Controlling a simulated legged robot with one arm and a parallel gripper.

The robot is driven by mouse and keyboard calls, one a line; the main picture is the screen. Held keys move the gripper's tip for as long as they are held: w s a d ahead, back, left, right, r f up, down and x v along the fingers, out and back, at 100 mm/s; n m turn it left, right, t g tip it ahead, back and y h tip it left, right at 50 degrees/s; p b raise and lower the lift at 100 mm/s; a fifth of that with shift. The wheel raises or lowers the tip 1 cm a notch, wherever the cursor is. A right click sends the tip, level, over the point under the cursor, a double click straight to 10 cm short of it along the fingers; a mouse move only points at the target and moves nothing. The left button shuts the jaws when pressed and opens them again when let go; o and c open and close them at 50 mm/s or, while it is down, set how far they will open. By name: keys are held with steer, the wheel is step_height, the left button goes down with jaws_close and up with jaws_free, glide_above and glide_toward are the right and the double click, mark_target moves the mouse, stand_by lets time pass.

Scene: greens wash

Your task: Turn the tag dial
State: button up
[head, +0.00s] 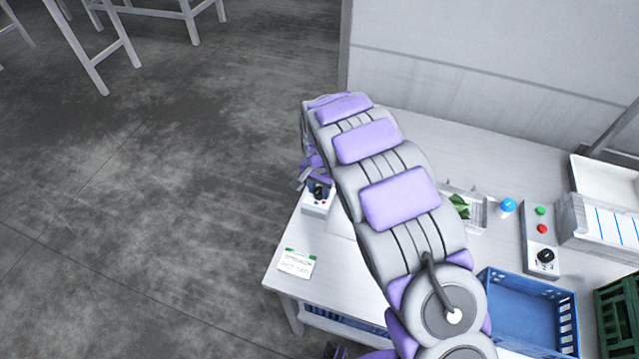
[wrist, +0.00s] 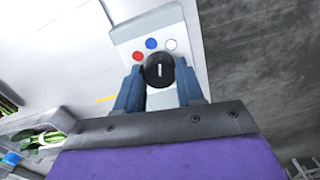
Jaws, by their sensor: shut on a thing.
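The tag dial (wrist: 158,70) is a round black knob with a white mark, in the upper middle of the wrist view. It sits on a pale panel (wrist: 150,27) with red, blue and white dots around it. My gripper (wrist: 158,84) is shut on the dial, with a blue finger on each side of it. In the head view my gripper (head: 318,187) is at the left edge of the table, over the small panel box (head: 317,206). My arm hides part of this area.
The white table (head: 345,270) carries a labelled card (head: 297,263), a tray of greens (head: 478,212), a blue-capped item (head: 507,206) and a second control box (head: 537,235) with green and red buttons and a black dial. A blue crate (head: 530,310) stands at the front right. Open floor lies left.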

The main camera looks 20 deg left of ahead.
mark_target(319, 190)
steer(key=n+p, duration=0.1)
steer(key=n, duration=0.2)
steer(key=n+p, duration=0.2)
steer(key=n, duration=0.1)
steer(key=shift+a+r+n+p, duration=0.1)
steer(key=shift+r+n+p, duration=0.1)
steer(key=shift+n+p, duration=0.1)
steer(key=n+p, duration=0.3)
steer(key=n, duration=0.3)
steer(key=shift+w, duration=0.1)
steer(key=shift+f+n, duration=0.1)
steer(key=shift+n, duration=0.2)
steer(key=o, duration=1)
steer(key=shift+f, duration=0.1)
steer(key=shift+o, duration=0.2)
step_height(319, 190, up, 17)
steer(key=shift+p, duration=0.4)
